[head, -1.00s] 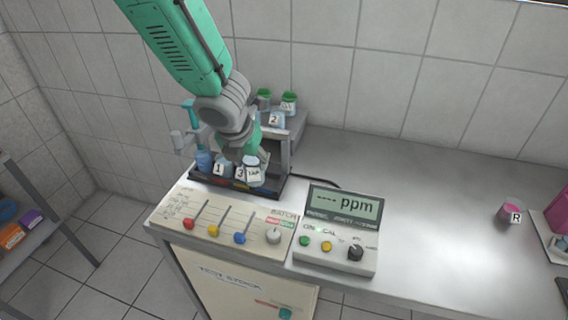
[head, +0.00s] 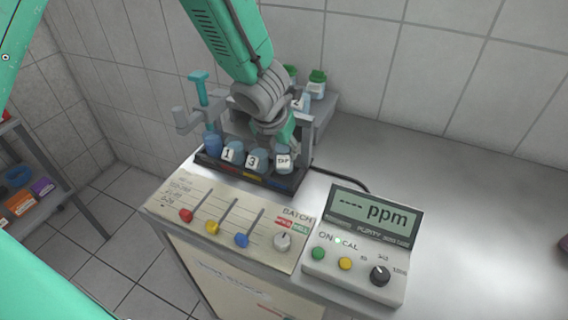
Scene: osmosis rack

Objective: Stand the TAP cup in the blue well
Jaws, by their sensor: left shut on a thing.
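The TAP cup (head: 284,161) is a small pale cup with a white TAP label, at the right end of the dark rack (head: 291,181). My left gripper (head: 279,140) comes down from above and is shut on it. The cup looks about upright, above or in the right-hand place, behind the blue strip (head: 280,184). Its base and the well opening are hidden, so I cannot tell whether it is seated. Cup 1 (head: 231,152) and cup 3 (head: 256,160) stand to its left in the rack. My right gripper is out of view.
Cup 2 (head: 299,103) and green-capped bottles (head: 317,84) are behind the rack. A blue-handled valve (head: 198,82) stands at its left. The slider panel (head: 225,214) and ppm meter (head: 362,243) lie in front. The bench at right is clear.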

